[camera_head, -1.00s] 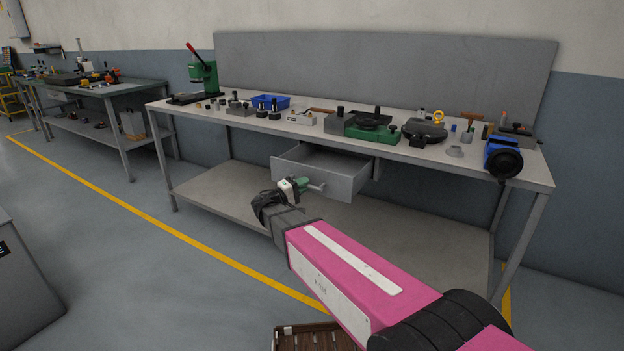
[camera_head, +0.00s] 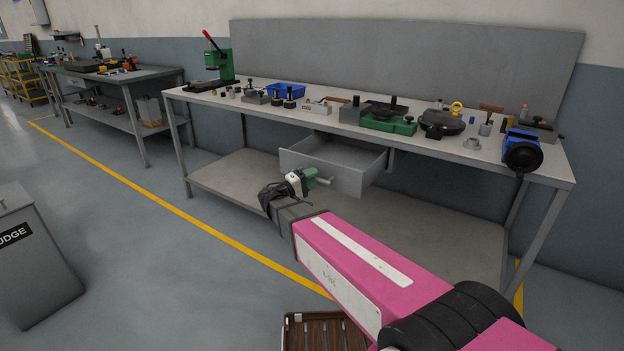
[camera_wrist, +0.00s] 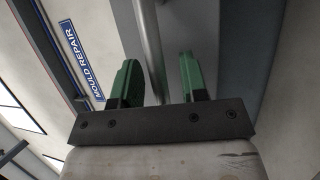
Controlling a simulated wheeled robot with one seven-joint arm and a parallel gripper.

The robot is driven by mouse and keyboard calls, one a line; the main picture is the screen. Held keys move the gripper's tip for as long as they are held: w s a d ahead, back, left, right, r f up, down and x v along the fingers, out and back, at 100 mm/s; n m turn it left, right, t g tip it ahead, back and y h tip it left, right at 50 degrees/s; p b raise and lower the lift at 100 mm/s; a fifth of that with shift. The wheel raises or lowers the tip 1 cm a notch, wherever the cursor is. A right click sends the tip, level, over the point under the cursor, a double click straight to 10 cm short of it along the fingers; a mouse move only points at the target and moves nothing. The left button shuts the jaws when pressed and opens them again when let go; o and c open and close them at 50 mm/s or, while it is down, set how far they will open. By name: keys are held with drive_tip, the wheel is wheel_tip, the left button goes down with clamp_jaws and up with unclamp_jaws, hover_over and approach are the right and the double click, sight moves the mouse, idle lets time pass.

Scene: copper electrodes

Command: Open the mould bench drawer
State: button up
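The mould bench (camera_head: 440,150) is a long grey bench with a shelf below. Its grey drawer (camera_head: 332,172) stands pulled out under the top, and its inside shows from above. A bar handle (camera_head: 325,181) is on the drawer front. My gripper (camera_head: 306,180) is at the handle. In the wrist view, the green fingers of my gripper (camera_wrist: 160,80) are apart on either side of the round metal handle bar (camera_wrist: 149,45). The bar is close to the left finger, and a gap shows to the right finger. The fingers' contact with the bar is partly hidden.
Tools, a blue tray (camera_head: 287,90) and a blue-black device (camera_head: 522,150) stand on the bench. A blue "MOULD REPAIR" label (camera_wrist: 80,58) shows in the wrist view. A grey bin (camera_head: 38,262) stands at left. A brown slatted crate (camera_head: 318,332) is below my arm.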

drive_tip(key=shift+a, duration=0.1)
drive_tip(key=v, duration=1)
drive_tip(key=shift+s+a, duration=0.2)
drive_tip(key=shift+a, duration=0.1)
drive_tip(key=s+d+f+m+g+y, duration=0.2)
drive_tip(key=s+d+f+g+y, duration=0.3)
drive_tip(key=d+f+y, duration=0.3)
drive_tip(key=s+d+f+m+g+y, duration=0.3)
drive_tip(key=d+f+y, duration=0.6)
drive_tip(key=d, duration=0.6)
drive_tip(key=s+g, duration=0.2)
drive_tip(key=s, duration=0.1)
drive_tip(key=shift+s+d+f, duration=0.15)
drive_tip(key=shift+s+f, duration=0.05)
drive_tip(key=shift+s, duration=0.2)
